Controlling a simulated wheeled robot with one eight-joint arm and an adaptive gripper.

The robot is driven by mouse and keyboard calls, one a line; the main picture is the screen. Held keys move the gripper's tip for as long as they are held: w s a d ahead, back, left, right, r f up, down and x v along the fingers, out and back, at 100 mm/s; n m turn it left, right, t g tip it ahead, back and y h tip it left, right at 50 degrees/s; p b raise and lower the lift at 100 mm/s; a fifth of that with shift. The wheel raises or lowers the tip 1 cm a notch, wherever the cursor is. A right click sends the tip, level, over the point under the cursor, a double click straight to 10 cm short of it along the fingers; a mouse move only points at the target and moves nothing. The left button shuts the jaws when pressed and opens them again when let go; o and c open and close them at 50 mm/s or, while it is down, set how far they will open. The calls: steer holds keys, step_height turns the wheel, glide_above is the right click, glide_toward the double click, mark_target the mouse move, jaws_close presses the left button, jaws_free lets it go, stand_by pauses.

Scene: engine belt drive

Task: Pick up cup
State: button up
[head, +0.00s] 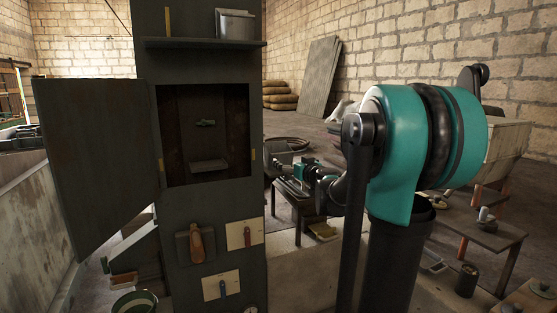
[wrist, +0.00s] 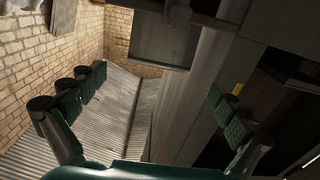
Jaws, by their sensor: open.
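I cannot pick out a cup with certainty. In the head view, a small dark cylinder (head: 466,281) stands on a low surface at the lower right, and it may be a cup or a can. My gripper (wrist: 155,100) is open in the wrist view, with its green padded fingers wide apart and nothing between them. No cup shows in the wrist view. My teal and black arm covers much of the right of the head view and hides what is behind it.
A tall dark cabinet (head: 222,215) stands left of centre with its door (head: 97,160) swung open. A shelf (head: 204,43) above holds a grey container (head: 236,24). A wooden bench (head: 485,228) stands at right. A green-rimmed bucket (head: 135,301) is at lower left.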

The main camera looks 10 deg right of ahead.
mark_target(283, 156)
steer(key=shift+x, duration=4.25)
steer(key=c, duration=1.1)
